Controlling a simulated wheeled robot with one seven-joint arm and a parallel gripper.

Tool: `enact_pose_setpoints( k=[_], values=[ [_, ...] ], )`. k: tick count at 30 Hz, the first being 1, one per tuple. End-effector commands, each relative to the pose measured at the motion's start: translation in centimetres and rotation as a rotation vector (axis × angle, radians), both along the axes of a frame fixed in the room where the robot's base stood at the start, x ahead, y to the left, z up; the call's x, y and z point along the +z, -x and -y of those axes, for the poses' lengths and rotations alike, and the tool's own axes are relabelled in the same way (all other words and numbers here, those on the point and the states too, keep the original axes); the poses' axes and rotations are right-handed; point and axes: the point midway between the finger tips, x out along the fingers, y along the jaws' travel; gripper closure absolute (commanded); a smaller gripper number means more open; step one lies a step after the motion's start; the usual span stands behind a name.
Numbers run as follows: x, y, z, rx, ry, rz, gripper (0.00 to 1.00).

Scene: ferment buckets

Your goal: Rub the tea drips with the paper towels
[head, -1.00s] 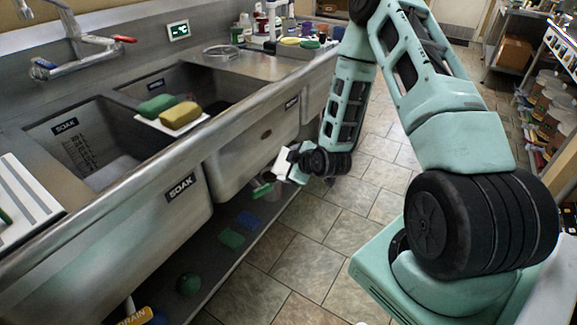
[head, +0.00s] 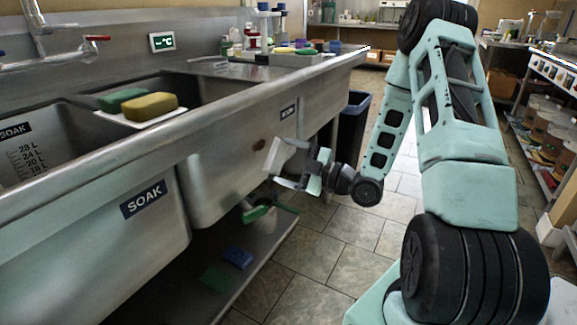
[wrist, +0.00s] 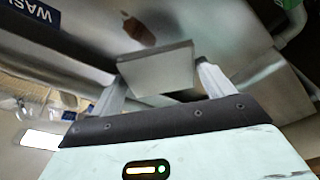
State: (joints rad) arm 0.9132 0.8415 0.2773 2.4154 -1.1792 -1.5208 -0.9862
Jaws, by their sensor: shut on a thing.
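The paper towels (head: 274,154) are a pale, flat-faced block held between the fingers of my gripper (head: 291,166). In the wrist view the block (wrist: 157,72) sits between both fingers, its broad face turned to the camera. The tea drips (head: 259,143) are a small brown patch on the steel front of the sink. In the wrist view they show as a brown smear (wrist: 138,29) just beyond the towels. The towels are close to the sink front, right of and slightly below the drips in the head view; they appear apart from the stain.
The steel sink (head: 150,150) runs along the left, with green and yellow sponges on a white board (head: 140,116). A lower shelf (head: 225,275) holds blue and green pads. A dark bin (head: 353,125) stands beyond. The tiled aisle has free floor.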

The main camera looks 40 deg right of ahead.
Motion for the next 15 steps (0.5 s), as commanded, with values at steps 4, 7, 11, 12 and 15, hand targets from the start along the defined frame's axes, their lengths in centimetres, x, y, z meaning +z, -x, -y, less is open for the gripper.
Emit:
enact_pose_setpoints(
  k=[4,7,11,12,15],
  values=[
    [0.1,-1.5,-0.6,0.002,-0.001,0.0,0.38],
    [0.1,-2.5,-1.0,0.002,-0.001,0.0,0.38],
    [0.0,-3.5,-1.4,0.001,0.0,-0.002,0.38],
    [0.0,-3.8,-1.4,0.001,0.0,-0.002,0.38],
    [0.0,-4.4,-1.6,0.0,0.0,-0.002,0.38]
  ],
)
